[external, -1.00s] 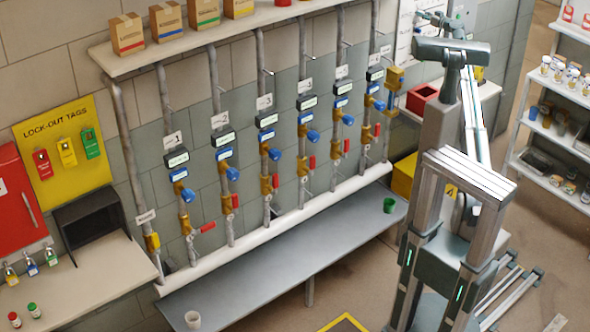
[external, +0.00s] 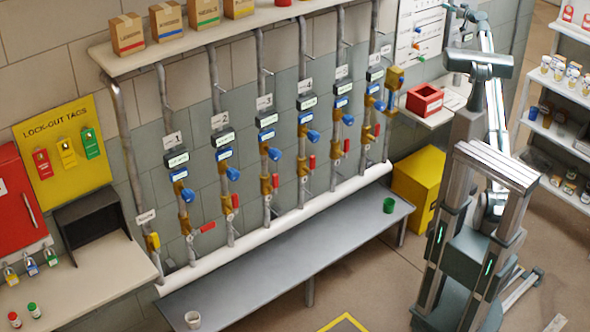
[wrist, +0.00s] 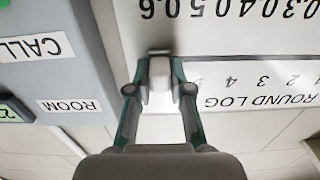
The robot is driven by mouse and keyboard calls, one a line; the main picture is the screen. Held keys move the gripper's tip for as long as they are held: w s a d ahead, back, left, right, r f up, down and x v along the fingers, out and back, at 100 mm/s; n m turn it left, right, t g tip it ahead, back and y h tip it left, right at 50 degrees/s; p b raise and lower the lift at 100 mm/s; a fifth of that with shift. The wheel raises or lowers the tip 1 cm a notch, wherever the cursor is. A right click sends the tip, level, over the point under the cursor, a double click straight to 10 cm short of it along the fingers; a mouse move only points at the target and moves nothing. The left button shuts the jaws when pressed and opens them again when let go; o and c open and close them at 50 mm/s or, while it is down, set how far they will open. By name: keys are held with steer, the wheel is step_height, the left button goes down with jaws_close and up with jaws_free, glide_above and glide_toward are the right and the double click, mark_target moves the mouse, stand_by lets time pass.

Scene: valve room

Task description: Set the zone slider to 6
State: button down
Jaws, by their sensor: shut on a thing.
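A white board (external: 405,40) with printed markings hangs on the back wall. My gripper (external: 447,7) is at the board's upper right edge in the external view. In the wrist view my gripper (wrist: 160,85) is shut on a small pale block (wrist: 159,72), which looks like the slider's handle. It sits just beneath the left end of a row of upside-down numbers (wrist: 230,8). The fingers hide part of the block and its track, so its exact setting cannot be read.
A grey panel (wrist: 50,60) with upside-down CALL and ROOM labels is left of my gripper in the wrist view. A ROUND LOG sheet (wrist: 260,90) is on the right. A red bin (external: 425,100) stands on the shelf below the board, above a yellow cabinet (external: 417,183).

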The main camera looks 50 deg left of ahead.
steer(key=shift+w+r, duration=0.1)
steer(key=shift+w, duration=0.1)
steer(key=c, duration=1)
jaws_free()
steer(key=shift+w, duration=0.1)
steer(key=shift+c, duration=0.2)
steer(key=shift+d, duration=0.1)
steer(key=d, duration=1.1)
steer(key=shift+s+d, duration=0.4)
steer(key=shift+s, duration=0.05)
